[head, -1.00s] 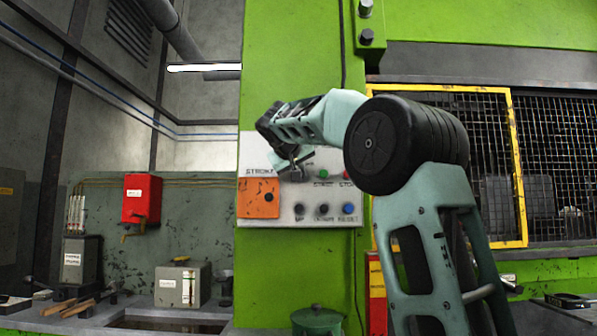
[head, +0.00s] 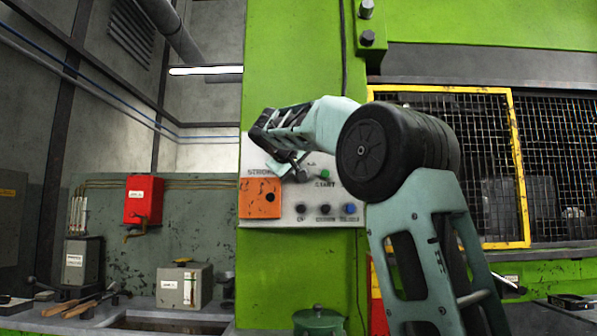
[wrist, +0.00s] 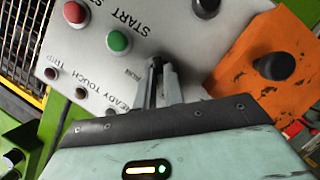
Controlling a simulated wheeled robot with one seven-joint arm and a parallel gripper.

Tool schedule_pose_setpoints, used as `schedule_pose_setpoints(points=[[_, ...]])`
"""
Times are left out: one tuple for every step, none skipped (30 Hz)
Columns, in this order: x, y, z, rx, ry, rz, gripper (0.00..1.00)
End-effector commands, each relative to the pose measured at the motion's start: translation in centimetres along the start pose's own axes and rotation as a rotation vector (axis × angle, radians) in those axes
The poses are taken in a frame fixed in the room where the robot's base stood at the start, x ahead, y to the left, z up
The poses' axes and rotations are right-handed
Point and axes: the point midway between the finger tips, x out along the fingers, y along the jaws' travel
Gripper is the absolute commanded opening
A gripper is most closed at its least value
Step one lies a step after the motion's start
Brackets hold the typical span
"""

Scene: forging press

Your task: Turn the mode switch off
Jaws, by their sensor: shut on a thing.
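The mode switch (wrist: 156,64), a small dark knob, is on the pale control panel (wrist: 125,15), above my fingertips in the wrist view. My gripper (wrist: 164,80) is shut on it, with the two grey fingers either side of it. The fingers hide most of the knob, so its setting cannot be read. In the head view my gripper (head: 299,173) is at the panel (head: 287,217), right of the orange plate (head: 255,207), and covers the switch.
The wrist view shows a green start button (wrist: 118,41), a red button (wrist: 74,12), a black knob (wrist: 206,6) and an orange plate with a black knob (wrist: 274,66) close by. A yellow-framed mesh guard (head: 510,130) stands right. A red box (head: 143,200) hangs left.

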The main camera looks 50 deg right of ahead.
Motion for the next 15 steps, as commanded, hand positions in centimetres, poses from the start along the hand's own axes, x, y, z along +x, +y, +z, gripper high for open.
schedule_pose_setpoints(points=[[0.08,-0.10,0.13,-0.003,-0.005,0.000,0.00],[0.08,-0.10,0.14,-0.003,-0.005,0.000,0.00],[0.08,-0.10,0.14,-0.003,-0.005,0.000,0.21],[0.07,-0.09,0.13,-0.002,-0.005,0.000,0.29],[0.07,-0.09,0.12,-0.002,-0.004,0.000,0.32],[0.06,-0.09,0.11,-0.002,-0.004,-0.001,0.32],[0.06,-0.08,0.10,-0.002,-0.003,0.000,0.32],[0.06,-0.07,0.09,-0.001,-0.003,0.000,0.32],[0.05,-0.06,0.08,-0.001,-0.003,0.000,0.32],[0.04,-0.06,0.07,-0.001,-0.002,0.000,0.32],[0.04,-0.05,0.07,-0.001,-0.002,0.000,0.32],[0.01,-0.05,0.06,-0.001,-0.002,-0.001,0.32],[-0.04,-0.04,0.05,0.000,-0.001,-0.001,0.32],[-0.14,-0.05,0.04,0.000,-0.001,-0.001,0.32],[-0.36,-0.05,0.03,0.000,-0.001,-0.001,0.32]])
